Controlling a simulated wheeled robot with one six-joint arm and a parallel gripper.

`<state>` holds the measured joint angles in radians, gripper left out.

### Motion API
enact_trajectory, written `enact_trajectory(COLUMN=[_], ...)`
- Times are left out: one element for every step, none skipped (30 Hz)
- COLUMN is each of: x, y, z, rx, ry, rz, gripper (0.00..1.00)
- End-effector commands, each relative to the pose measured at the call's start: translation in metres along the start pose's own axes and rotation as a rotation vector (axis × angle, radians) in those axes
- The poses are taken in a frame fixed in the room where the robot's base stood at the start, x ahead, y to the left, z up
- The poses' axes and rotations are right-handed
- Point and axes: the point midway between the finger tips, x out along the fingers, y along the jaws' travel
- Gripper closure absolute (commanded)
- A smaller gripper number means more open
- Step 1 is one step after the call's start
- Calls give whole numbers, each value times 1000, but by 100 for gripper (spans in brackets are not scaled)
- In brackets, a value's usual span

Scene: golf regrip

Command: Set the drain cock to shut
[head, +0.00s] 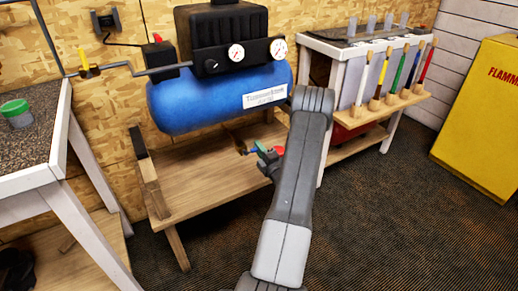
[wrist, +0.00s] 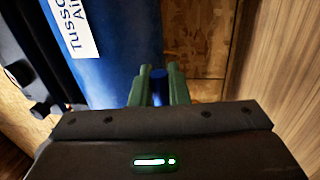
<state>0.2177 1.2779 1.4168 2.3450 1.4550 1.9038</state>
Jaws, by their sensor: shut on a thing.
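The blue air tank (head: 220,98) of the compressor stands over a wooden shelf. The drain cock shows under the tank as a small blue handle (head: 252,151) with a bit of brass beside it. My gripper (head: 262,152) is low beneath the tank at that handle. In the wrist view, the green fingers of my gripper (wrist: 158,85) are shut on either side of the blue handle (wrist: 159,75). The valve body is mostly hidden, and I cannot tell the handle's set position.
The wooden shelf (head: 205,185) lies below the tank. A white bench (head: 345,80) with several coloured clubs' grips stands to the right. A yellow cabinet (head: 485,115) is at far right, and a white-legged table (head: 40,180) at left. Dark carpet (head: 390,220) is clear in front.

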Motion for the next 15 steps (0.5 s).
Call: enact_trajectory(x=[0,0,0,0,0,-1,-1,-1,-1,-1,-1,-1,-1,-1,-1], y=[-1,-1,-1,-1,-1,-1,-1,-1,-1,-1,-1,-1,-1,-1,-1], z=[0,1,0,0,1,0,0,1,0,1,0,0,0,0,0], rx=[4,5,5,5,5,5,5,5,5,5,5,5,4,4,4], ry=[-3,-3,-3,-3,-3,-3,-3,-3,-3,-3,-3,-3,-3,-3,-2], rz=[-1,-1,-1,-1,-1,-2,-2,-2,-2,-2,-2,-2,-2,-2,-2], gripper=[100,100,100,100,100,100,100,100,100,100,79,71,66,66,66])
